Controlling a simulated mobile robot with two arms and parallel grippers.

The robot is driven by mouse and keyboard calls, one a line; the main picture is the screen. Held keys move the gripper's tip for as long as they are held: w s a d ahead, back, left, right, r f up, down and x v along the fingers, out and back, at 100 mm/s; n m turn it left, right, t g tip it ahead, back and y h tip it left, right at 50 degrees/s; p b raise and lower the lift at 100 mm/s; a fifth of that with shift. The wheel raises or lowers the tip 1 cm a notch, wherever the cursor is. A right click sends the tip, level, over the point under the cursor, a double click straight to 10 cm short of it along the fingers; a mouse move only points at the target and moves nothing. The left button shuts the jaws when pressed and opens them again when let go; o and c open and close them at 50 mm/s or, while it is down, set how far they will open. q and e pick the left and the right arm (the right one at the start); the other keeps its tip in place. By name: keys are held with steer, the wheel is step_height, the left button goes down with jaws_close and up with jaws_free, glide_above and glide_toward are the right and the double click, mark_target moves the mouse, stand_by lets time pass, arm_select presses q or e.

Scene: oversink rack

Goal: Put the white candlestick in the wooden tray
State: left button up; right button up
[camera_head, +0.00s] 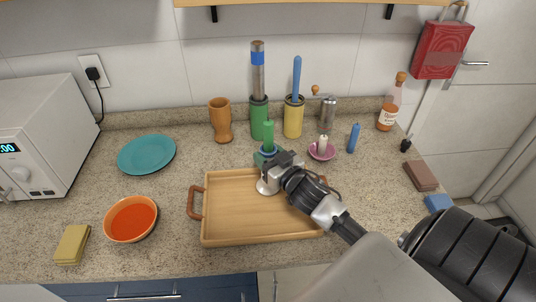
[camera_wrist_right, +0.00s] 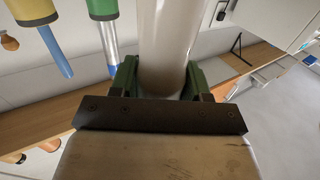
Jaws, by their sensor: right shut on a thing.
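The white candlestick (camera_head: 267,188) shows its round white base in the head view, just below my right gripper (camera_head: 275,172). Most of its stem is hidden by the gripper. In the right wrist view the white candlestick (camera_wrist_right: 168,45) stands between the green fingers of my right gripper (camera_wrist_right: 159,82), which is shut on it. The wooden tray (camera_head: 225,232) lies on the counter, with a brown handle at each side. The candlestick's base is over the back middle of the tray; I cannot tell whether it touches the tray floor. My left gripper is not in view.
A green candle (camera_head: 268,134) in a holder stands just behind the tray. A wooden cup (camera_head: 220,122), a yellow container (camera_head: 293,120) and a pink dish (camera_head: 314,153) stand further back. An orange bowl (camera_head: 131,218) is left of the tray. The tray's left and front are clear.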

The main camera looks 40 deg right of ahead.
steer(key=o, duration=1.3)
steer(key=shift+o, duration=0.2)
steer(key=shift+r, duration=0.15)
steer(key=s+b, duration=0.1)
steer(key=s, duration=0.6)
steer(key=shift+s, duration=0.25)
steer(key=shift+a, duration=0.1)
